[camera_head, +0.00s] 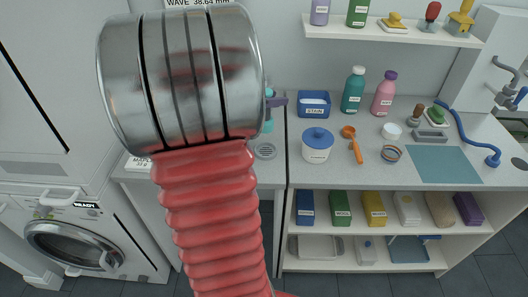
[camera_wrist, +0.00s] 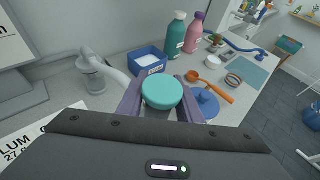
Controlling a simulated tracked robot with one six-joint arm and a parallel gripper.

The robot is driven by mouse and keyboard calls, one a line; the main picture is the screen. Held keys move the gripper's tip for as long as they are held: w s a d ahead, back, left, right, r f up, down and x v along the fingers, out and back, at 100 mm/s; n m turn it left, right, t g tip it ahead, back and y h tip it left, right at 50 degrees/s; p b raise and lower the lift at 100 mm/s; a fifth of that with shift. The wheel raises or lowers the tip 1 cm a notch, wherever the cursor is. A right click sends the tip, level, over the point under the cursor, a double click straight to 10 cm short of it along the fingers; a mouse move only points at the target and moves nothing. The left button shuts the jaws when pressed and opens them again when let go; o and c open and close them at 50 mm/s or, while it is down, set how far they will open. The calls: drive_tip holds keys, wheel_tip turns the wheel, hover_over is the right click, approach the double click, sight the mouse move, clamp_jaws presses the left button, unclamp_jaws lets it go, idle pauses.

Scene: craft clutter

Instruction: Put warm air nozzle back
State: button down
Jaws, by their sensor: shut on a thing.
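My gripper (camera_wrist: 163,97) has two purple fingers, shut on a teal round-topped thing (camera_wrist: 162,91). In the head view the held thing (camera_head: 268,124) shows as a narrow teal upright piece beside my large metal-and-red arm link, which hides most of the gripper. It is held above the counter, left of the blue STAIN tray. I cannot tell from its shape whether it is the warm air nozzle. A blue hose with a rounded end (camera_head: 493,158) lies at the counter's right; it also shows in the wrist view (camera_wrist: 240,48).
The counter (camera_head: 300,178) holds a blue STAIN tray (camera_head: 314,103), teal bottle (camera_head: 353,92), pink bottle (camera_head: 384,97), blue-lidded pot (camera_head: 318,147), orange scoop (camera_head: 354,146) and teal mat (camera_head: 444,164). A round grey grille (camera_head: 265,151) lies near the arm.

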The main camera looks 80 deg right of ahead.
drive_tip(key=shift+s, duration=0.15)
wheel_tip(320, 180, down, 6)
idle(0.4)
drive_tip(key=shift+f, duration=0.2)
drive_tip(key=shift+f, duration=1.8)
drive_tip(key=c, duration=1.3)
unclamp_jaws()
drive_tip(key=shift+o, duration=0.2)
